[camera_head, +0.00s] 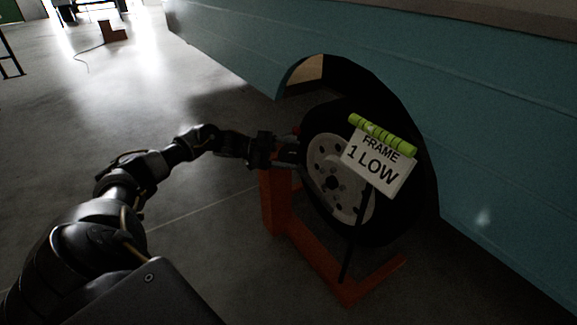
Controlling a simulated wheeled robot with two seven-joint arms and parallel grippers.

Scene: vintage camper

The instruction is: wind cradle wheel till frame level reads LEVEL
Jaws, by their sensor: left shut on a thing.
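An orange cradle (309,261) stands on the floor around the lower part of the camper's tire (386,225). A white sign (379,171) in front of the tire reads "FRAME 1 LOW". A green frame level (382,134) lies tilted along the sign's top edge. My left gripper (292,152) is at the top of the cradle's left post, beside the tire's left edge. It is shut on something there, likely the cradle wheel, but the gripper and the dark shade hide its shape. My right gripper is out of view.
The teal camper side (490,150) fills the right and upper right. A dark post (353,238) holds up the sign in front of the tire.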

